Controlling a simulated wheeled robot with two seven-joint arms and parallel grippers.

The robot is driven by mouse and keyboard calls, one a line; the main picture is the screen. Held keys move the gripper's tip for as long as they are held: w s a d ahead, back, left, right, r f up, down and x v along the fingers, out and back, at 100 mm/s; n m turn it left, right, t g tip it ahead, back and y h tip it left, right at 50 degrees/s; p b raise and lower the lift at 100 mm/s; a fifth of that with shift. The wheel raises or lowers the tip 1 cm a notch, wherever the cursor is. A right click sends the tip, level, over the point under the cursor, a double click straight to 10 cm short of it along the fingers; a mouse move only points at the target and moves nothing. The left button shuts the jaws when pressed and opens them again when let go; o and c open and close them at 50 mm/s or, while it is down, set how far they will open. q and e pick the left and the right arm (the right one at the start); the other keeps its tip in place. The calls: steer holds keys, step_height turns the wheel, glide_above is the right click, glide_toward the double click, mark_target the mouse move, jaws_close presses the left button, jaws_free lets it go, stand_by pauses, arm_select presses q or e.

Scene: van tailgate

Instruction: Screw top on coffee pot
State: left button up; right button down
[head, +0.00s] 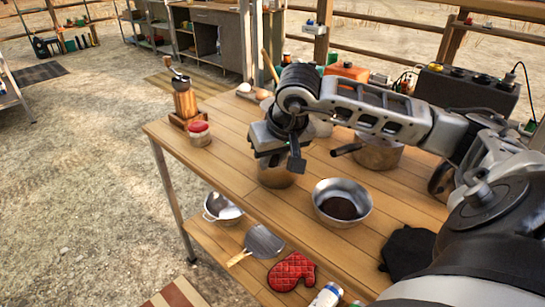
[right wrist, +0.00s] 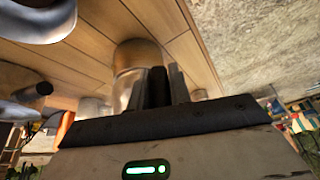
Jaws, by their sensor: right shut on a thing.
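My right gripper (head: 283,158) is over the middle of the table, shut on the coffee pot top. The shiny metal top (right wrist: 124,92) shows beside the dark fingers (right wrist: 166,86) in the right wrist view; its gripped part is mostly hidden by them. The coffee pot's base (head: 276,178) stands upright on the table directly below the gripper. It also shows in the right wrist view (right wrist: 136,53), reflecting the wood. Top and base appear in line; I cannot tell whether they touch or how far they are threaded. My left gripper is not in view.
A metal bowl with dark contents (head: 357,194) stands right of the pot. A saucepan (head: 378,158) is behind it. A red-lidded jar (head: 199,134) and a coffee grinder (head: 184,103) stand at the left. The front-left tabletop (head: 225,170) is clear.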

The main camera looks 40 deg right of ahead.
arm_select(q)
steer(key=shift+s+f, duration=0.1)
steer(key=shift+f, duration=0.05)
arm_select(e)
steer(key=shift+s+f, duration=0.1)
steer(key=shift+f, duration=0.25)
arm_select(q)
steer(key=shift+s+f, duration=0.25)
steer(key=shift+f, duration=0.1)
arm_select(e)
steer(key=c, duration=1.2)
jaws_free()
steer(key=shift+f, duration=0.1)
steer(key=shift+r, duration=0.2)
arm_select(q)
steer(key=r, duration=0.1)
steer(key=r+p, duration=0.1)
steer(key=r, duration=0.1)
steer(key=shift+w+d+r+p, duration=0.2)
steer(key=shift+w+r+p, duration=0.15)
arm_select(e)
steer(key=v, duration=1.6)
